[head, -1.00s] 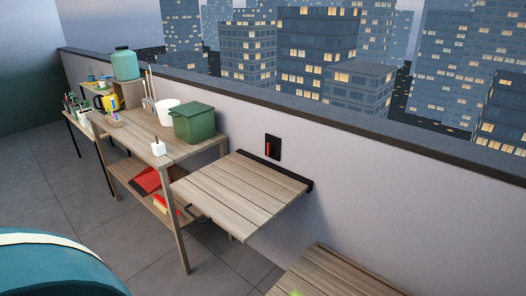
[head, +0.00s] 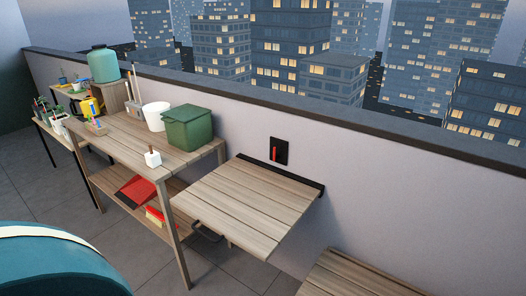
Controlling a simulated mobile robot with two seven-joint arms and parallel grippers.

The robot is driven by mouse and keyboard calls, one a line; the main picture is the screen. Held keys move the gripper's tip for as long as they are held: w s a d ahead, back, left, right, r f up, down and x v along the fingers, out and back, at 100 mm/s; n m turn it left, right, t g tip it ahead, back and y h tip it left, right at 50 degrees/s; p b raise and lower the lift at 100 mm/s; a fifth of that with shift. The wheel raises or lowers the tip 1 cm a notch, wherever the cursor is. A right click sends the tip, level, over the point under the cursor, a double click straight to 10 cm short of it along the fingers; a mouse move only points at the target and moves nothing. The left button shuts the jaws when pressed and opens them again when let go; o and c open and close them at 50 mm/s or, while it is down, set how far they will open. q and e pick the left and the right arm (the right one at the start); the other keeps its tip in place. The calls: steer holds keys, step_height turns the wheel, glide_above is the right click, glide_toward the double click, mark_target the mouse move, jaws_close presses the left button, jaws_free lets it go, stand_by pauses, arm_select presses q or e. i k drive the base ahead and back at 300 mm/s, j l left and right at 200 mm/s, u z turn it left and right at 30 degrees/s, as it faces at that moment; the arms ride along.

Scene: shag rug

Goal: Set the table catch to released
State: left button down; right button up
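The table catch (head: 275,153) is a small red lever on a black plate (head: 280,146), fixed to the wall just above the back edge of the fold-down table (head: 247,205). The lever looks upright. The table is slatted wood, stands out level from the wall on a dark hinge rail (head: 281,173), and has a dark handle (head: 206,232) below its front left edge. Its top is bare. Neither of my grippers shows in the head view.
A teal rounded object (head: 55,265) fills the lower left. A slatted wooden surface (head: 355,277) is at lower right.

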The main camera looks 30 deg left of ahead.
mark_target(275, 157)
steer(key=j+z, duration=0.1)
steer(key=j, duration=0.45)
steer(key=j+z, duration=0.15)
steer(key=j, duration=0.35)
steer(key=k+j+z, duration=0.1)
steer(key=j, duration=0.45)
steer(key=k+j+z, duration=0.1)
steer(key=j, duration=0.4)
steer(key=k+j+z, duration=0.1)
steer(key=j, duration=0.45)
